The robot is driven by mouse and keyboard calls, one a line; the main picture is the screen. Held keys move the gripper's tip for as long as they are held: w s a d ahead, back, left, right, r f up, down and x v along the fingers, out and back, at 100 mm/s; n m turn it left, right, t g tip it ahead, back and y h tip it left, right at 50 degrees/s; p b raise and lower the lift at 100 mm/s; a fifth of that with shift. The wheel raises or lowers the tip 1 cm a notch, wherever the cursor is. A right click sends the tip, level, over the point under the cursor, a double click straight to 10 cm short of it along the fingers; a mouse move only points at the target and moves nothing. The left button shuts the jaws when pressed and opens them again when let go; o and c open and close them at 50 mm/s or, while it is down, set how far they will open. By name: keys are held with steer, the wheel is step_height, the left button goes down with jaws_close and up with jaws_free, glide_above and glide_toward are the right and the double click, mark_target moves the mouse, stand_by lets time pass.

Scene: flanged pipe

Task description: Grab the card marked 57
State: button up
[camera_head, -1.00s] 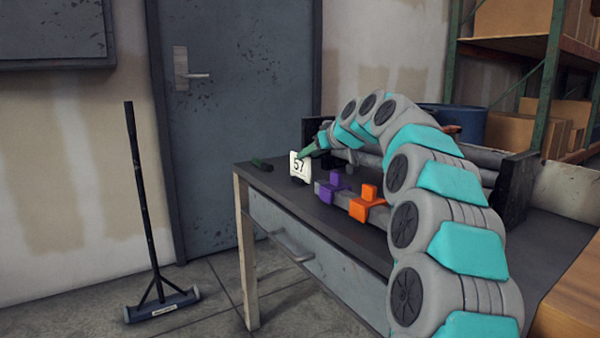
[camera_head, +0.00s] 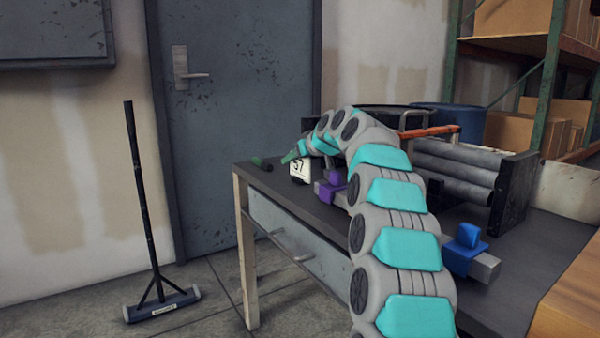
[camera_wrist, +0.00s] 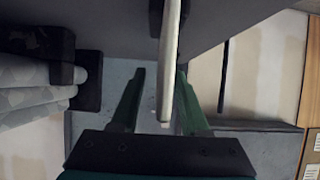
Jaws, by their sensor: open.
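The white card marked 57 (camera_head: 299,171) stands upright near the left end of the table, partly covered at its top by my gripper. In the wrist view the card (camera_wrist: 170,75) shows edge-on as a pale strip between the two green fingers. My gripper (camera_head: 292,156) is open at the card's top; in the wrist view its fingers (camera_wrist: 160,95) lie one on each side of the card, with a gap on the left and a narrower one on the right. Whether either finger touches the card cannot be told.
A purple clamp-like block (camera_head: 333,184) stands close right of the card. A blue block (camera_head: 465,248) is farther right on the dark table (camera_head: 520,275). Grey pipes in a black rack (camera_head: 512,193) stand behind.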

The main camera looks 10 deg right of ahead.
jaws_close()
stand_by(0.4)
steer(key=shift+r, duration=0.1)
stand_by(0.3)
